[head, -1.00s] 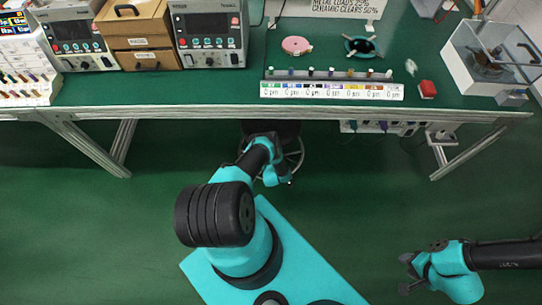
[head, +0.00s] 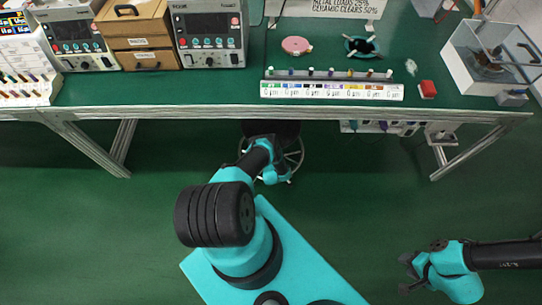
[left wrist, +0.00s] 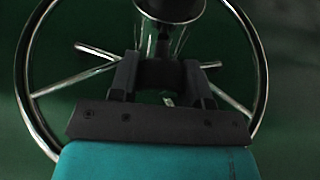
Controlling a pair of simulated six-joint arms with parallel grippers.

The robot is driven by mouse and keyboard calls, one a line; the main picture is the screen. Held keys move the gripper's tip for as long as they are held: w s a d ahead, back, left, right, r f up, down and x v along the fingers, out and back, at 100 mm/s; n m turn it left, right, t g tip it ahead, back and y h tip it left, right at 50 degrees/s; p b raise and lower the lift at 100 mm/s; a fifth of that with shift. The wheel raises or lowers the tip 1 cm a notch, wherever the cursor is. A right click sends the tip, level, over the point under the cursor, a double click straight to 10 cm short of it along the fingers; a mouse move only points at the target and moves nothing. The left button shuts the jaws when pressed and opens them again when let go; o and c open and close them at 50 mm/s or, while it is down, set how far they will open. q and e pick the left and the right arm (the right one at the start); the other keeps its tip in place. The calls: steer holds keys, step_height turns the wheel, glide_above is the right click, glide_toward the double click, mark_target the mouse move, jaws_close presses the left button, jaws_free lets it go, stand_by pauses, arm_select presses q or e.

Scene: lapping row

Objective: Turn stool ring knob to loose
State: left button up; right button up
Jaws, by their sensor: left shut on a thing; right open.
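The stool stands under the bench's front edge, its dark seat (head: 286,130) partly hidden by the bench and my left arm. Its chrome foot ring (head: 300,157) shows below the seat and circles the left wrist view (left wrist: 262,62). A chrome column (left wrist: 170,12) stands at the ring's centre. My left gripper (left wrist: 160,70) has its fingers on both sides of a dark knob (left wrist: 160,76) by the column and is shut on it. The knob's markings and turn angle cannot be read. My right gripper (head: 407,272) is open and empty, over the floor at lower right.
The green bench (head: 220,88) runs across the top, with a metal front rail and angled legs.

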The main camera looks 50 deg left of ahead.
arm_select(q)
steer(key=shift+c, duration=0.2)
steer(key=shift+m+g+y, duration=0.6)
steer(key=shift+m+y, duration=0.1)
steer(key=shift+m, duration=0.7)
steer(key=o, duration=0.9)
steer(key=shift+d, duration=0.1)
steer(key=v, duration=1.7)
steer(key=shift+d+r, duration=0.1)
